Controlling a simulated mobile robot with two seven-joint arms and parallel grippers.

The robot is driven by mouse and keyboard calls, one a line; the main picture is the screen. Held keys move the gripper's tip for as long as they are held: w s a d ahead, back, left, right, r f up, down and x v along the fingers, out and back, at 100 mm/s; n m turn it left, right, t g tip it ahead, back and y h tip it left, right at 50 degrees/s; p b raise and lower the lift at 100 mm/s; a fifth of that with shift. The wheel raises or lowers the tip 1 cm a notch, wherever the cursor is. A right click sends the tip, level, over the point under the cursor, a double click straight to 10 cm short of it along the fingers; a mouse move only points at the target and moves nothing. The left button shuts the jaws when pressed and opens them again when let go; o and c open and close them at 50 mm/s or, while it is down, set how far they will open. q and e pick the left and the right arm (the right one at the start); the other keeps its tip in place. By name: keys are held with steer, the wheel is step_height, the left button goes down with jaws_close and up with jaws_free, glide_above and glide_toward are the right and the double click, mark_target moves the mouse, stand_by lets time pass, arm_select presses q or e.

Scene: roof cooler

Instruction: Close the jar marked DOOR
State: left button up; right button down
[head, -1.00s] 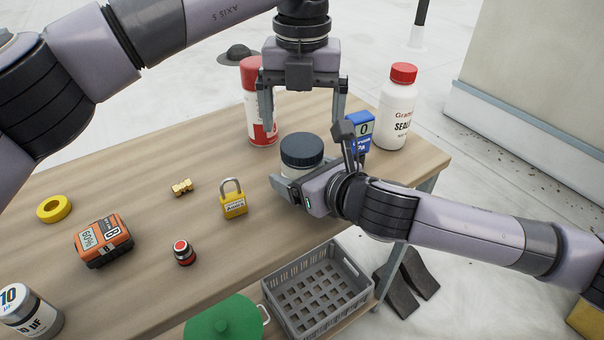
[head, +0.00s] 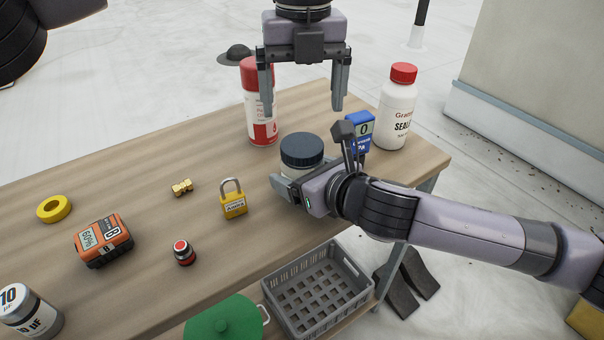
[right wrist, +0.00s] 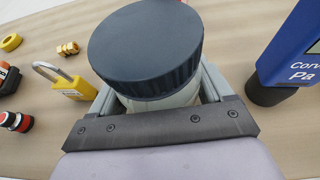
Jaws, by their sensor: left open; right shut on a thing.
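A squat jar (head: 292,172) with a pale body and a dark blue-grey lid (head: 301,147) stands on the wooden table near its right end. The lid sits on top of the jar; I cannot tell whether it is screwed tight. No DOOR marking shows on the visible side. My right gripper (head: 298,181) is shut around the jar's body, below the lid. In the right wrist view the lid (right wrist: 145,45) is close above the fingers, which flank the jar body (right wrist: 160,101). My left gripper (head: 302,108) is open and empty, above the jar and apart from the lid.
Close behind stand a red-and-white spray can (head: 261,105), a blue gauge (head: 359,133) and a white sealant bottle (head: 397,112). A yellow padlock (head: 234,204) is left of the jar. A grey crate (head: 318,290) and green pot (head: 224,320) sit below the table edge.

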mark_target(302, 144)
arm_select(q)
steer(key=shift+r, duration=0.3)
steer(key=shift+w+f, duration=0.1)
steer(key=shift+f, duration=3.95)
steer(key=c, duration=1.1)
steer(key=m, duration=0.2)
steer(key=shift+m, duration=0.4)
